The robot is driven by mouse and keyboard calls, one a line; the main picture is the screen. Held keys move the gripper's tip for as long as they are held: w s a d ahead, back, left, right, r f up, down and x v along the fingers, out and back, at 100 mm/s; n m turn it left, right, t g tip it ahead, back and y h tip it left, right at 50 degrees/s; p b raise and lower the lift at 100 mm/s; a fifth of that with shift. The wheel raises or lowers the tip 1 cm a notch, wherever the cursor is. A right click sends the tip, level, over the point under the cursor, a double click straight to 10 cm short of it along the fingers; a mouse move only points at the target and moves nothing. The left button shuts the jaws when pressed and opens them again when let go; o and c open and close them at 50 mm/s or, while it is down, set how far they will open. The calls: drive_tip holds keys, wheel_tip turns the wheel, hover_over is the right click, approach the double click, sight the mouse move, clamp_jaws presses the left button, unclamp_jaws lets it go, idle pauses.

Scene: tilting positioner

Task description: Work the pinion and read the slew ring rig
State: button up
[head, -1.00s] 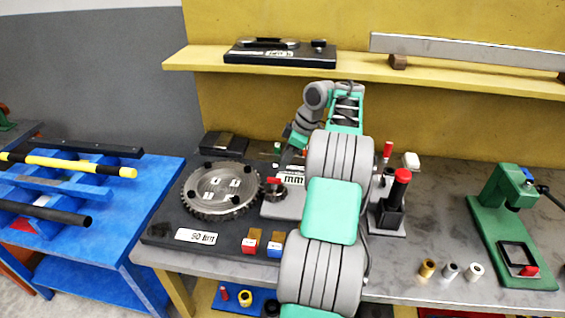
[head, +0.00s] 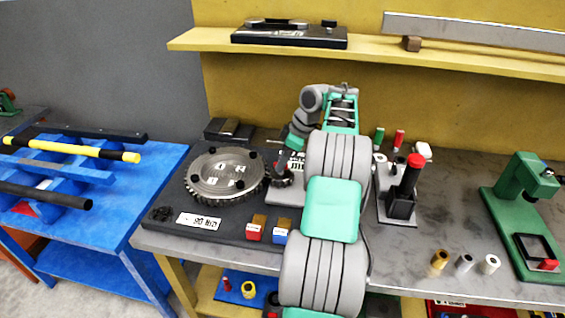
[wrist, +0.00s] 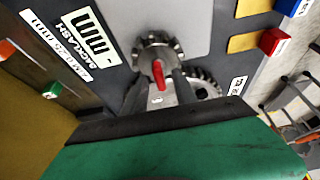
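The slew ring (head: 225,178), a grey toothed disc with black knobs and white labels, lies on a dark base plate (head: 165,222). The small toothed pinion (head: 284,180) stands at its right edge. In the wrist view the pinion (wrist: 158,48) carries a red tab (wrist: 158,75), and part of the slew ring (wrist: 207,82) shows behind the right finger. My gripper (wrist: 161,78) is at the pinion, one finger on each side of the red tab, with gaps showing. In the head view my gripper (head: 281,164) partly hides the pinion. A "BACKLASH mm" plate (wrist: 90,35) is beside it.
Red (head: 255,230) and blue (head: 281,233) labelled blocks sit at the base's front edge. A black post with a red top (head: 405,185) stands right of my arm. Small cylinders (head: 464,263) and a green press (head: 525,205) are farther right. A shelf (head: 370,57) runs behind.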

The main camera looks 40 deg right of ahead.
drive_tip(key=shift+c, duration=0.3)
clamp_jaws()
